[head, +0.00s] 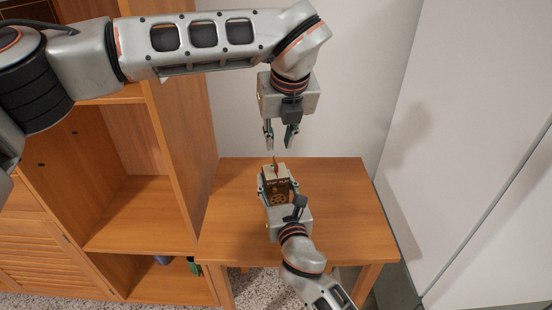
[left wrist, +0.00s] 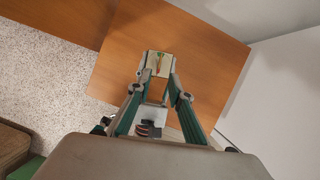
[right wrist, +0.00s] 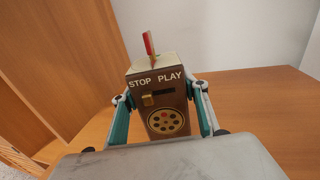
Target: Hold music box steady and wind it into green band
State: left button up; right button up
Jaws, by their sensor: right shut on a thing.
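The music box (head: 276,178) is a small upright box standing on the wooden table (head: 345,215). In the right wrist view the box (right wrist: 158,88) shows "STOP" and "PLAY" labels, a slot with a brass slider at the STOP end, and a round grille. A thin red upright piece (right wrist: 149,44) stands on its top. Seen from above in the left wrist view, the box top (left wrist: 159,64) is pale with green and red marks. My right gripper (head: 277,184) is shut on the box's sides. My left gripper (head: 279,147) is open and empty, pointing down above the box.
A wooden shelf unit (head: 170,130) stands left of the table. A white wall (head: 350,90) is behind, and a pale panel (head: 470,150) is on the right. The table top around the box is clear.

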aim_at(275, 167)
pick_arm(q)
jog(key=x, duration=0.9)
grip_shut()
